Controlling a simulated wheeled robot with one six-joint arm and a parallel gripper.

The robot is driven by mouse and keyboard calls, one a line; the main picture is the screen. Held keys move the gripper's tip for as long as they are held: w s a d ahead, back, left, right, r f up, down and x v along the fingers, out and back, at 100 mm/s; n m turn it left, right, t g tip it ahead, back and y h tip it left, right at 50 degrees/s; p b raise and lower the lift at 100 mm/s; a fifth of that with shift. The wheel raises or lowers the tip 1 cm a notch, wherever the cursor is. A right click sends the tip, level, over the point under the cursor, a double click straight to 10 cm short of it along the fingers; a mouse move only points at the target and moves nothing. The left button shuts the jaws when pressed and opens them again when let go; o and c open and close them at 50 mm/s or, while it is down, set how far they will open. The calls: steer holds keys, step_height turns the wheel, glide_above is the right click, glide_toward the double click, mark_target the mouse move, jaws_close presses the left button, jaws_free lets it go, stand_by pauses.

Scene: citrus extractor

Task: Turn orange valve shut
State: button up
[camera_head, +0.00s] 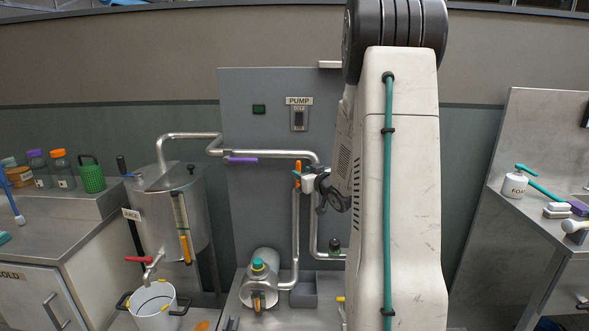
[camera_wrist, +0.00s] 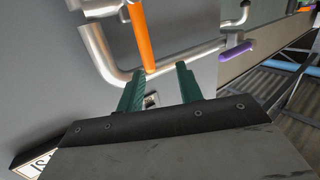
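The orange valve handle (camera_head: 297,174) stands upright, along the vertical pipe, on the grey panel in the head view. In the wrist view the orange handle (camera_wrist: 140,38) runs from the top edge down toward my fingertips. My gripper (camera_wrist: 160,70) is open, its two teal fingers spread apart. The handle's near end shows between the fingertips, closer to the left one; whether they touch cannot be told. In the head view my arm reaches in from the right, its wrist right beside the handle, and the fingers are hard to make out.
A purple handle (camera_head: 241,160) lies along the horizontal pipe to the left. A steel tank (camera_head: 168,218) with a red handle (camera_head: 139,259) stands further left, above a white bucket (camera_head: 153,307). A pump (camera_head: 260,280) sits below. A PUMP switch (camera_head: 299,118) is above.

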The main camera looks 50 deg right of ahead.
mark_target(300, 168)
steer(key=shift+t, duration=0.7)
steer(key=w+d, duration=0.1)
steer(key=w, duration=0.1)
steer(key=w+d, duration=0.1)
steer(key=w, duration=0.1)
steer(key=w+d+f, duration=0.1)
steer(key=w+d, duration=0.1)
jaws_close()
